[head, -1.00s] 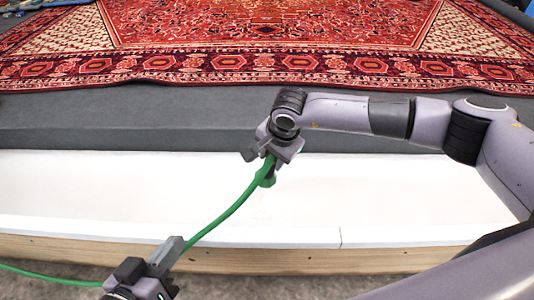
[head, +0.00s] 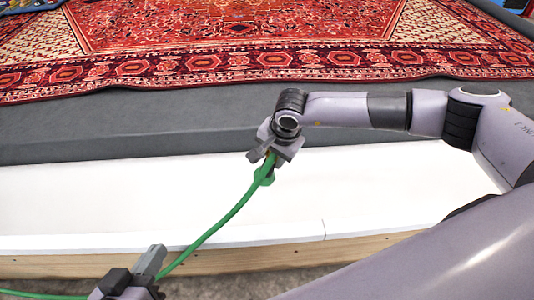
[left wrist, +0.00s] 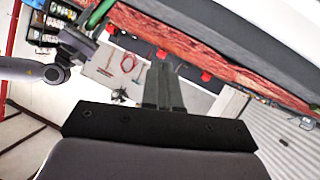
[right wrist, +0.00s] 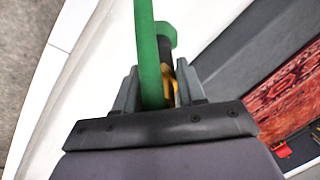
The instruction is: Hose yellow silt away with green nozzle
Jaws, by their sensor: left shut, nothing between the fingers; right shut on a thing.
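My right gripper (head: 264,155) is shut on the green nozzle (head: 264,174) and holds it above the white strip in front of the rug. In the right wrist view the green nozzle (right wrist: 166,38) sits between the fingers, with a black and a yellow part beside the green hose. The green hose (head: 215,228) runs from it down and left, past my left gripper (head: 152,260). The left gripper is shut and empty near the wooden edge; its closed fingers show in the left wrist view (left wrist: 163,85). I cannot make out any yellow silt or water spray.
A red patterned rug (head: 240,65) lies on the dark grey floor (head: 130,130) beyond. A white ledge (head: 90,200) with a wooden front (head: 60,266) crosses in front of me. The left wrist view shows a wall with hanging tools (left wrist: 125,65) and shelves (left wrist: 40,35).

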